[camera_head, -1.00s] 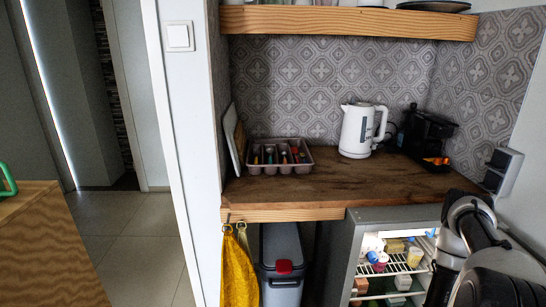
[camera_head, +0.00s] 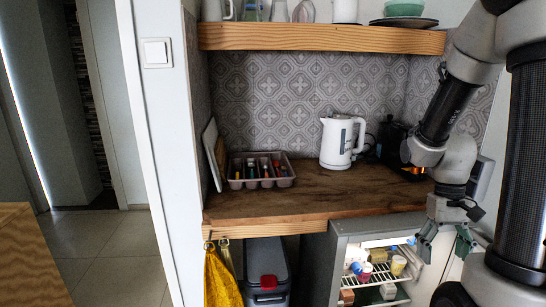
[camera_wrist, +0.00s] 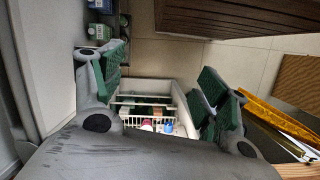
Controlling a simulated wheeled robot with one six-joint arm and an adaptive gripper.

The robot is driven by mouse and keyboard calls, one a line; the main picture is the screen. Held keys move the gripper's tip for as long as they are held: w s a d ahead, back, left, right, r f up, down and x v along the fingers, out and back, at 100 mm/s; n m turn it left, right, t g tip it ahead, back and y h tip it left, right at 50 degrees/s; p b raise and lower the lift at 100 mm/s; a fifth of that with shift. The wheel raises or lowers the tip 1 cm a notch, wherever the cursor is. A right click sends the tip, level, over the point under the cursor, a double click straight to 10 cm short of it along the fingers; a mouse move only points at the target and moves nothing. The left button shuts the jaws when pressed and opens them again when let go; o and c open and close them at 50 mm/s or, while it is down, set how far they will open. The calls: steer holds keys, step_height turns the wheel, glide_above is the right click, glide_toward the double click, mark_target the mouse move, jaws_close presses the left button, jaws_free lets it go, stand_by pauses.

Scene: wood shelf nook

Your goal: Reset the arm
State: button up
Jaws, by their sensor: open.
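My gripper (camera_head: 447,243) hangs below my arm at the right of the head view, in front of the open fridge. In the wrist view its green-padded fingers (camera_wrist: 163,88) are spread wide apart with nothing between them. The open fridge (camera_head: 343,262) shows beyond the fingers, with a white wire shelf (camera_wrist: 160,115) and small items on it. My arm covers part of the counter's right end and the black coffee machine.
A wooden counter (camera_head: 270,203) holds a white kettle (camera_head: 338,145), a cutlery tray (camera_head: 262,183) and a black machine (camera_head: 392,140). A wooden shelf (camera_head: 320,38) runs above. A grey bin (camera_head: 266,258) and yellow towel (camera_head: 222,280) are below.

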steer(key=s+a+r+n+t, duration=0.1)
steer(key=s+a+r+t, duration=0.1)
steer(key=r, duration=0.7)
steer(key=s+a+r+n+t, duration=0.1)
steer(key=s+a+r+t, duration=0.2)
steer(key=a+r+t, duration=0.2)
step_height(320, 180, up, 4)
steer(key=shift+s+a+f, duration=0.15)
steer(key=shift+s+a, duration=0.15)
steer(key=shift+a, duration=0.25)
